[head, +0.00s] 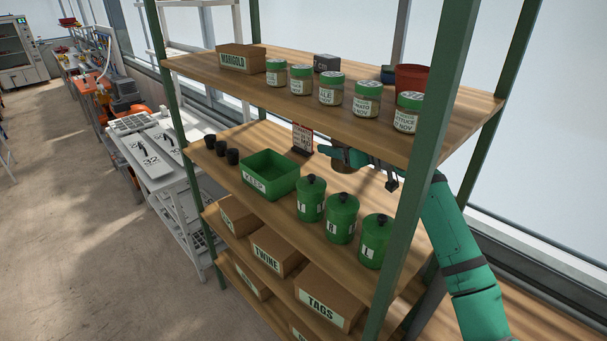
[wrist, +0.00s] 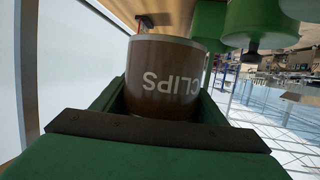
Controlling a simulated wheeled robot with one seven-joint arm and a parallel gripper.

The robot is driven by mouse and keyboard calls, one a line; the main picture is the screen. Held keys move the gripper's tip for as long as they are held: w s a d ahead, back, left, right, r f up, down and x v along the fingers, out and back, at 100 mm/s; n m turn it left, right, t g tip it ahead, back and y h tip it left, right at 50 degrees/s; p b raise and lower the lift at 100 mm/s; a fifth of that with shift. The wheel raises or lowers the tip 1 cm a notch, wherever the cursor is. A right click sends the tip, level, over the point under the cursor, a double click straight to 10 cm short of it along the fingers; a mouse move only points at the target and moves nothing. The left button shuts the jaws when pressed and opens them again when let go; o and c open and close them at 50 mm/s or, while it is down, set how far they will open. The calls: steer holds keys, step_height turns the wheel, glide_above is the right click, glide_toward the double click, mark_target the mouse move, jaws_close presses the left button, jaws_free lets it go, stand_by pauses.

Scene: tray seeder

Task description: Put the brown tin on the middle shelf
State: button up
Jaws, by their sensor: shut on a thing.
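The brown tin (wrist: 165,75), lettered CLIPS, shows upside down in the wrist view, between the green fingers of my gripper (wrist: 160,105). My gripper is shut on it. In the head view my gripper (head: 335,152) reaches in from the right, between the top and middle shelves. A small part of the brown tin (head: 342,164) shows there, mostly hidden by my gripper and the top shelf. The tin is over the back of the middle shelf (head: 290,174); I cannot tell whether it touches the wood.
Several green lidded canisters (head: 341,219) stand along the middle shelf's front, beside a green bin (head: 270,178), small black pots (head: 219,149) and a card stand (head: 302,140). The top shelf (head: 220,72) is close above. A green post (head: 415,170) stands in front of my arm.

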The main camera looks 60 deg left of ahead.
steer(key=shift+s+a+f, duration=0.1)
steer(key=shift+s+a, duration=0.05)
steer(key=shift+a, duration=0.05)
steer(key=w+d+f, duration=0.2)
steer(key=w+f, duration=0.1)
steer(key=w+d+f, duration=0.1)
steer(key=w+f, duration=0.2)
steer(key=w, duration=0.1)
steer(key=w+d+f, duration=0.2)
steer(key=w+f, duration=0.1)
steer(key=shift+w+d, duration=0.3)
steer(key=shift+w, duration=0.1)
steer(key=f, duration=0.1)
steer(key=w+f, duration=0.1)
steer(key=f, duration=0.1)
steer(key=shift+d, duration=0.2)
steer(key=shift+f, duration=0.4)
steer(key=shift+s+a, duration=0.1)
steer(key=shift+f, duration=0.15)
steer(key=o, duration=1.2)
steer(key=shift+o, duration=0.2)
